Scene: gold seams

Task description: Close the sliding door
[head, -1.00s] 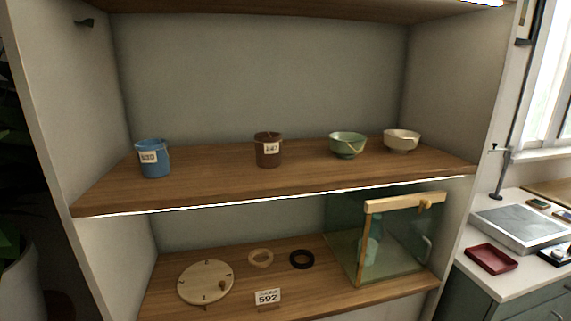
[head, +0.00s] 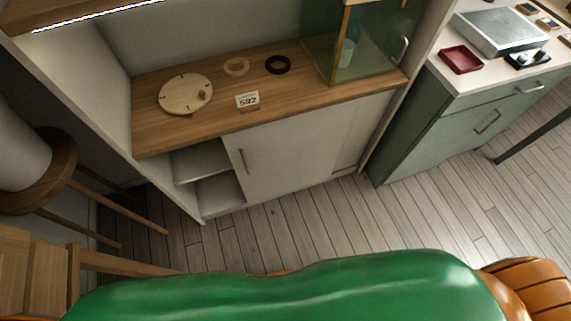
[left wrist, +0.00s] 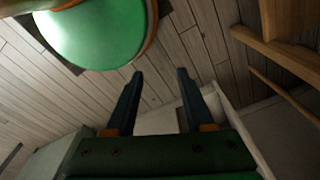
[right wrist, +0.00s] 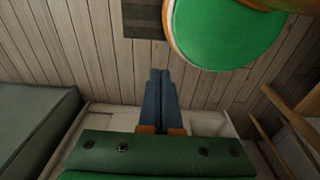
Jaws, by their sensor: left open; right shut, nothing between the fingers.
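The sliding door (head: 300,150) is a white panel under the lower wooden shelf in the head view, with a dark vertical handle (head: 242,160) near its left edge. To its left, an opening (head: 205,175) shows an inner shelf, so the door stands partly open. My left gripper (left wrist: 160,78) is open and empty in the left wrist view. My right gripper (right wrist: 160,75) is shut with nothing in it. Neither gripper shows in the head view. Pale cabinet parts lie behind the fingers in both wrist views; I cannot tell the door handle there.
The shelf above the door holds a round wooden disc (head: 186,94), a wooden ring (head: 236,67), a black ring (head: 277,64), a 592 card (head: 247,99) and a glass case (head: 375,50). A wooden stool (head: 45,175) stands left. A grey-green cabinet (head: 440,140) stands right. The floor before the door is clear.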

